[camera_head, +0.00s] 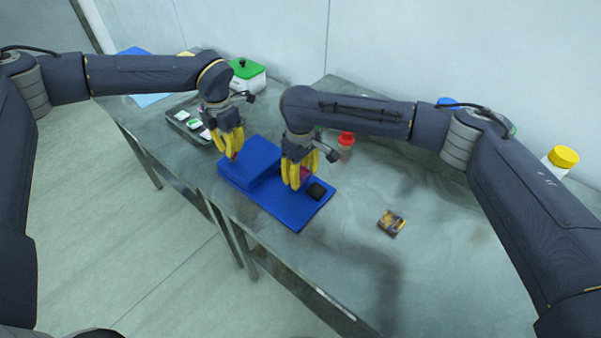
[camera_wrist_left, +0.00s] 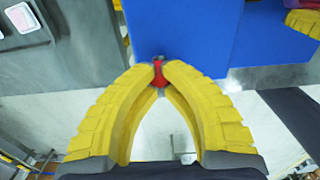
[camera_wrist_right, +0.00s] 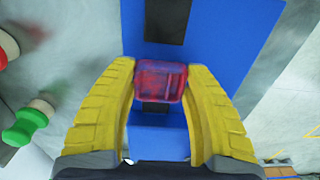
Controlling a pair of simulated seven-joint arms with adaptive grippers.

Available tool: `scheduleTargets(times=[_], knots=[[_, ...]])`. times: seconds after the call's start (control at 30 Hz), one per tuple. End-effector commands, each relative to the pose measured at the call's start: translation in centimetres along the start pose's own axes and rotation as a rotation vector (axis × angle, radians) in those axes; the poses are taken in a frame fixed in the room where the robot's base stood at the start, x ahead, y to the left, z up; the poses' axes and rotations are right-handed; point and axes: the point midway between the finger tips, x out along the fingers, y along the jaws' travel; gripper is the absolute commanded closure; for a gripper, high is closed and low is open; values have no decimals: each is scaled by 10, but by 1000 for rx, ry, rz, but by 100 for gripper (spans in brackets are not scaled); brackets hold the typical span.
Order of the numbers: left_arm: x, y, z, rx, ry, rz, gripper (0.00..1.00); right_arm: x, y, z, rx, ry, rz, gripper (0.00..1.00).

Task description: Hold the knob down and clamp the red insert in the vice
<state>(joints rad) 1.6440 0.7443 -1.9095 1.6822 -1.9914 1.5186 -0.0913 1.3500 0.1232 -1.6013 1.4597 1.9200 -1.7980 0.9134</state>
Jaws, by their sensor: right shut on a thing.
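The blue vice (camera_head: 287,204) lies on the table, with a raised block at its left end and a black pad (camera_head: 317,190) near its right end. My left gripper (camera_head: 233,156) is at the raised block's left end. In the left wrist view its fingertips are nearly together at the red knob (camera_wrist_left: 158,77), which they partly cover. My right gripper (camera_head: 297,186) is over the vice's lower part, shut on the translucent red insert (camera_wrist_right: 160,81). The right wrist view shows the insert between the fingertips, above the blue base; whether it touches the base is unclear.
A dark tray (camera_head: 176,121) with several pieces stands left of the vice. A green-lidded white box (camera_head: 246,76) and a red-capped container (camera_head: 346,139) are behind. A small yellow-brown item (camera_head: 391,222) lies to the right. A yellow-capped jar (camera_head: 563,158) stands far right. The front right table is clear.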

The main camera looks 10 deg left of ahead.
Motion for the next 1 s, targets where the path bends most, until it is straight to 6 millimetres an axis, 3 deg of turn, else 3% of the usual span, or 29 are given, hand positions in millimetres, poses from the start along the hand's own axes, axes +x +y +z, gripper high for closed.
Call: scheduleTargets(times=[0.53,1.0], knots=[[2,0,-1,0,4,-1,100,17,0,0,0,0,0,77],[2,0,-1,0,4,-1,100,18,0,0,0,0,0,77]])
